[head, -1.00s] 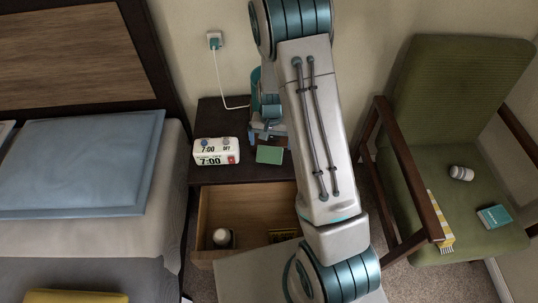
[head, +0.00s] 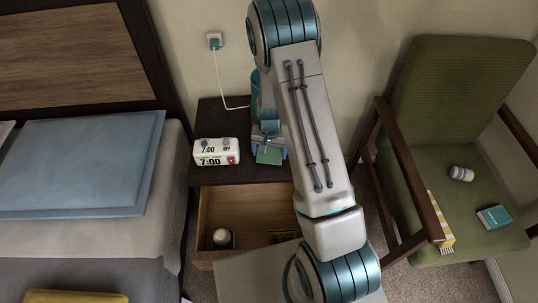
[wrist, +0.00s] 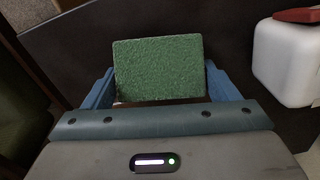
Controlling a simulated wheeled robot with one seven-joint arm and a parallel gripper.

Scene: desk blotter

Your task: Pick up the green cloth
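The green cloth (head: 269,156) lies on the dark nightstand top, to the right of the alarm clock. In the wrist view it is a rough-textured green rectangle (wrist: 159,68). My gripper (head: 268,150) is over the cloth and hides part of it in the head view. In the wrist view my blue fingers (wrist: 160,88) are wide apart, one on each side of the cloth.
The white alarm clock (head: 216,151) stands close to the left of the cloth. Below, the nightstand drawer (head: 203,222) is open, with a white round item (head: 222,238) and a dark yellow-marked item (head: 284,236). A green armchair (head: 455,90) is at the right.

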